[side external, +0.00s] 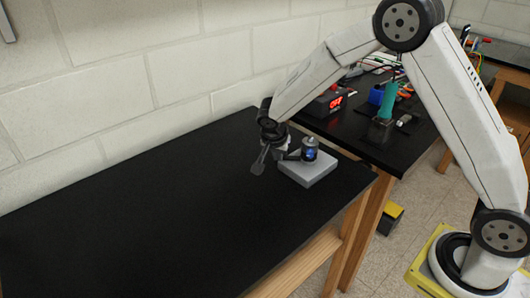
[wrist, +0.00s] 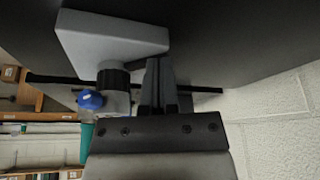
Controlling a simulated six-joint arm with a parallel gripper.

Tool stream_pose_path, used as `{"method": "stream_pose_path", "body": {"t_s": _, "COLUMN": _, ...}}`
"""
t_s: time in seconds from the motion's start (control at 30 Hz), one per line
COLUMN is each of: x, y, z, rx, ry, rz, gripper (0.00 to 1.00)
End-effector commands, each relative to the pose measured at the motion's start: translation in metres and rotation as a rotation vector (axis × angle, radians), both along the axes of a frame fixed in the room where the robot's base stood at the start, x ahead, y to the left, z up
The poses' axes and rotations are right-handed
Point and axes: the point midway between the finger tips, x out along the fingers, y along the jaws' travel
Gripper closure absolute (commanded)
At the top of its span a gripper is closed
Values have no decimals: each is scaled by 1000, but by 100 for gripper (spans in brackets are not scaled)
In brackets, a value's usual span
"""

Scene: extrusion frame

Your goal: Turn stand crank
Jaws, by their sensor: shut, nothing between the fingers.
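The stand has a pale grey block base (side external: 312,170) on the black table near its right end. A dark upright cylinder with a blue part (side external: 310,150) stands on the base. In the wrist view the base (wrist: 95,38) is at the top, with the dark cylinder (wrist: 113,77) below it and a round blue knob (wrist: 90,100) at its side. My gripper (wrist: 158,62) is shut and empty, its fingertips just right of the cylinder in that view, near the base's corner. Contact cannot be told. The crank arm is not clearly distinguishable. My gripper (side external: 288,155) is left of the cylinder in the side view.
The black table (side external: 150,220) is clear to the left and front of the stand. A white block wall (side external: 130,90) runs behind it. A second black table (side external: 385,145) behind right holds tools, a red device (side external: 325,102) and a green upright item (side external: 388,102).

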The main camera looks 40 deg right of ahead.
Motion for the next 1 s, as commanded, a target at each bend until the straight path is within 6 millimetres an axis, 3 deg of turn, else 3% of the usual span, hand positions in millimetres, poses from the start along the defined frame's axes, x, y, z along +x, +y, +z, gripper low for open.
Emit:
{"method": "stream_pose_path", "body": {"t_s": 0.23, "x": 6, "y": -12, "z": 0, "rx": -1, "ry": 1, "rz": 1, "gripper": 100}}
{"method": "stream_pose_path", "body": {"t_s": 1.0, "x": 10, "y": -15, "z": 0, "rx": 0, "ry": 1, "rz": -38, "gripper": 100}}
